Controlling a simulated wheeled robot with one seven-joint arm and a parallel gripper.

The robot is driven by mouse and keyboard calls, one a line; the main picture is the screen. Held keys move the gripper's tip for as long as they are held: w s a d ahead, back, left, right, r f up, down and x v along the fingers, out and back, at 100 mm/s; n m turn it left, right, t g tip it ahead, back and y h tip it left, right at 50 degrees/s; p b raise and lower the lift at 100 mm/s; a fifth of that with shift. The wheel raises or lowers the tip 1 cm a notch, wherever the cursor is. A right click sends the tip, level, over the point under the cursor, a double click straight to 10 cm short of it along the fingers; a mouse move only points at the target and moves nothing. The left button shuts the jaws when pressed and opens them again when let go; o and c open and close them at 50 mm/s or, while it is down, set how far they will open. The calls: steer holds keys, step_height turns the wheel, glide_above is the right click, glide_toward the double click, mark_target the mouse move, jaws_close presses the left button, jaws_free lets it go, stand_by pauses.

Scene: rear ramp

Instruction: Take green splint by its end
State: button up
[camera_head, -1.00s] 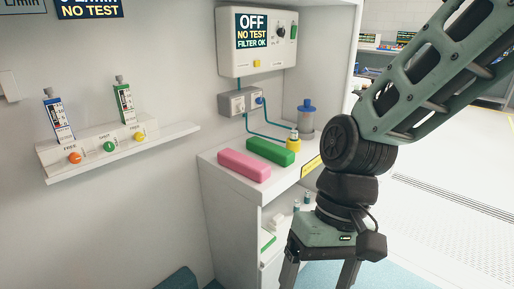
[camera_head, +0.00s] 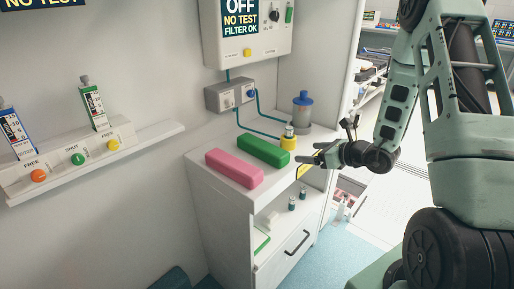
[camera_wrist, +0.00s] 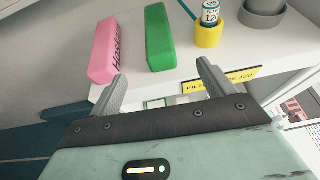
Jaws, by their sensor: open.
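The green splint (camera_head: 263,150) is a long rounded block lying on the white cabinet top, beside the pink block. It also shows in the wrist view (camera_wrist: 159,40), with its near end toward the cabinet's front edge. My gripper (camera_head: 318,156) is at the right of the cabinet, near the front edge and pointing left toward the splint. In the wrist view my gripper (camera_wrist: 160,78) has its fingers spread wide and empty. The splint's near end is ahead of the gap between the fingertips, and no contact shows.
The pink block (camera_head: 234,168) lies close left of the splint. A yellow holder with a small vial (camera_head: 289,142) and a grey canister with a blue cap (camera_head: 302,110) stand right and behind. Blue tubes run to the wall socket box (camera_head: 231,94). A yellow label marks the front edge.

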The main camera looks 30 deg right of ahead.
steer(key=p, duration=0.2)
glide_toward(278, 151)
steer(key=x, duration=0.5)
steer(key=shift+w+a+r, duration=0.1)
steer(key=shift+w, duration=0.05)
steer(key=shift+f+p+x, duration=0.2)
steer(key=shift+p+x, duration=1.1)
steer(key=shift+x, duration=1.7)
steer(key=c, duration=1.1)
steer(key=shift+c, duration=0.2)
